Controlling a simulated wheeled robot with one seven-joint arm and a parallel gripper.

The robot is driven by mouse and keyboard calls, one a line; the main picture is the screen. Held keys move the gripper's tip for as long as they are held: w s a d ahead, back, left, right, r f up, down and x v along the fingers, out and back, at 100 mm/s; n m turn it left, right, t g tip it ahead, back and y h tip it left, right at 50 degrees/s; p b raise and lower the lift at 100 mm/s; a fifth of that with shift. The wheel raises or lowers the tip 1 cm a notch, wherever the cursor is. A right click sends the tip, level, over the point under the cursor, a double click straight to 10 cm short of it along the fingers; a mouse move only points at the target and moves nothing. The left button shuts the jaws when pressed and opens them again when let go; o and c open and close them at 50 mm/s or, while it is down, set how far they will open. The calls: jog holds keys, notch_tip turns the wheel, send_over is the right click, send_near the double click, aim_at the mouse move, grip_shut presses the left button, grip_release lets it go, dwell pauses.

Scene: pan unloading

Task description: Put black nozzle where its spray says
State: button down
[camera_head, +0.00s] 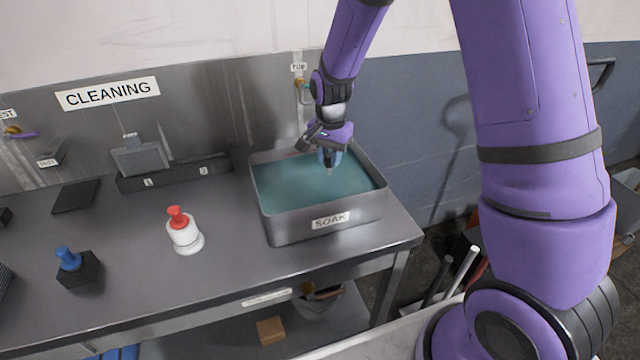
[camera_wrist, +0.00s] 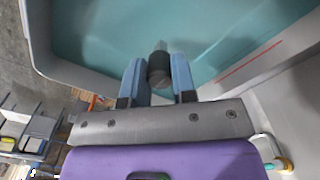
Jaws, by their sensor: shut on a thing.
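My gripper (camera_head: 330,155) is over the tank labelled SOAK (camera_head: 290,228), which is filled with teal liquid (camera_head: 300,182). In the wrist view its two blue fingers (camera_wrist: 160,80) are closed on the sides of a black nozzle (camera_wrist: 159,66) with a grey tip. The nozzle is above or at the liquid; I cannot tell whether it touches. A white spray bottle with a red nozzle (camera_head: 184,232) stands on the counter left of the tank. A blue nozzle (camera_head: 68,258) sits on a black block (camera_head: 80,272) at the lower left.
The metal counter (camera_head: 150,275) is clear between the bottle and the block. A black rack with numbered tags (camera_head: 175,174) stands at the back under the CLEANING sign (camera_head: 108,93). A tap labelled FLOW (camera_head: 299,83) is on the wall behind the tank.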

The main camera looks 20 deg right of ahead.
jog(key=shift+f, duration=3.85)
jog(key=shift+f, duration=0.1)
jog(key=c, duration=0.9)
grip_release()
jog(key=shift+c, duration=0.2)
